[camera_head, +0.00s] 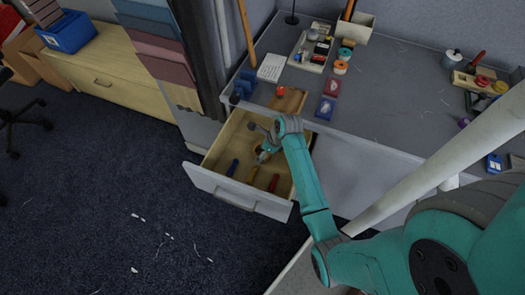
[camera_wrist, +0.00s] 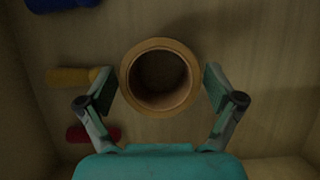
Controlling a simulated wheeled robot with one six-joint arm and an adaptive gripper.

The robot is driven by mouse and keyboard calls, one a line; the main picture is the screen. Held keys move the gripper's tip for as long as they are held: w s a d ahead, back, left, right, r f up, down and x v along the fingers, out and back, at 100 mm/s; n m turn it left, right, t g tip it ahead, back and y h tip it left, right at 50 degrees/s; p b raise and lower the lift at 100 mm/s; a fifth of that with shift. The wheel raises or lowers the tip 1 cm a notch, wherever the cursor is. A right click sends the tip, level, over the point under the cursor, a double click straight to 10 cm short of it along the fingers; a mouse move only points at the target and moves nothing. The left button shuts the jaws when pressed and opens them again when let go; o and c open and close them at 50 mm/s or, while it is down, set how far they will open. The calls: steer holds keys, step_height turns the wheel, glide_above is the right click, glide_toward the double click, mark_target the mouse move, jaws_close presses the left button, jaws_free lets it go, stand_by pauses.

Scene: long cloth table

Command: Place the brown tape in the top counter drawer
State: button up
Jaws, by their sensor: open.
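The top counter drawer (camera_head: 215,184) is pulled open below the counter. My gripper (camera_head: 264,157) is down inside the drawer. In the wrist view, the brown tape (camera_wrist: 126,82) is a ring seen from above, with its hole facing the camera. It is between the two spread fingers of my gripper (camera_wrist: 159,78), with narrow gaps on both sides. The tape appears to be at the drawer floor, but its exact height is hard to tell.
Blue (camera_wrist: 62,4), yellow (camera_wrist: 75,76) and red (camera_wrist: 92,134) handled tools lie in the drawer, left of the tape in the wrist view. The drawer walls surround my gripper. The grey counter (camera_head: 400,100) holds tape rolls, trays and small boxes.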

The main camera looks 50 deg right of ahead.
steer(key=a+v, duration=0.1)
steer(key=v, duration=0.6)
steer(key=shift+d, duration=0.45)
steer(key=shift+r, duration=0.1)
